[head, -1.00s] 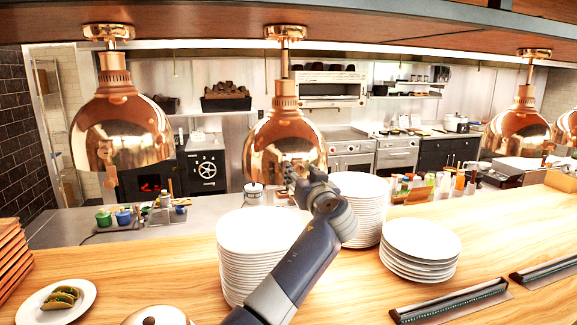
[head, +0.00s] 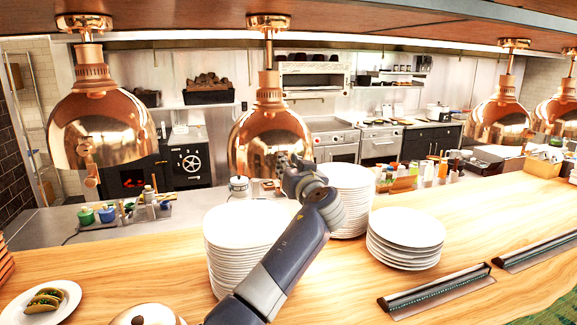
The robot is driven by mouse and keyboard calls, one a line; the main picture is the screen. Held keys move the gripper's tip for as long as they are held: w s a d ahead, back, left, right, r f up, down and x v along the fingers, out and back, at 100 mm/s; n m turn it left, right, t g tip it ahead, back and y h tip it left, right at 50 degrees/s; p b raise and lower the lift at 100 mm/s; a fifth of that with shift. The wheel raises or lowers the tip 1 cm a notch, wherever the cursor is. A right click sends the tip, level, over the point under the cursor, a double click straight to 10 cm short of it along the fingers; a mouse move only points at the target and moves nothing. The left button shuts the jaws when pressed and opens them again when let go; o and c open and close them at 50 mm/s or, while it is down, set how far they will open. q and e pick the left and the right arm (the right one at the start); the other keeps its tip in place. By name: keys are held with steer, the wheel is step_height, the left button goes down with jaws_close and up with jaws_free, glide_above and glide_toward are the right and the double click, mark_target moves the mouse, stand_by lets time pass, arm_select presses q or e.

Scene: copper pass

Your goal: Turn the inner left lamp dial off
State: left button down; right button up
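The inner left copper lamp (head: 262,125) hangs from the overhead shelf near the middle of the head view. My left gripper (head: 287,166) is raised at the lower right of its shade, overlapping the rim in the picture. The dial of this lamp cannot be made out; the gripper covers that part of the rim. I cannot tell whether the fingers touch the lamp or whether they are open or shut. The outer left lamp (head: 95,125) shows a small copper dial (head: 92,180) at its lower rim. My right gripper is not in view.
More lamps (head: 500,120) hang at the right. A taco plate (head: 42,303) sits front left. Dark slotted strips (head: 440,290) lie front right on the wooden counter (head: 335,285).

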arm_select(q)
steer(key=shift+r+m+y, duration=0.15)
steer(key=shift+m+y, duration=0.15)
steer(key=shift+m, duration=8.4)
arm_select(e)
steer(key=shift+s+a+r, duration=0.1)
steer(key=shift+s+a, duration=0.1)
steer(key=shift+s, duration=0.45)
arm_select(q)
steer(key=c, duration=1.5)
jaws_free()
steer(key=shift+w, duration=0.1)
steer(key=shift+o, duration=0.5)
steer(key=shift+w+a+f+g, duration=0.1)
steer(key=shift+w+f+g, duration=0.1)
steer(key=shift+g, duration=0.1)
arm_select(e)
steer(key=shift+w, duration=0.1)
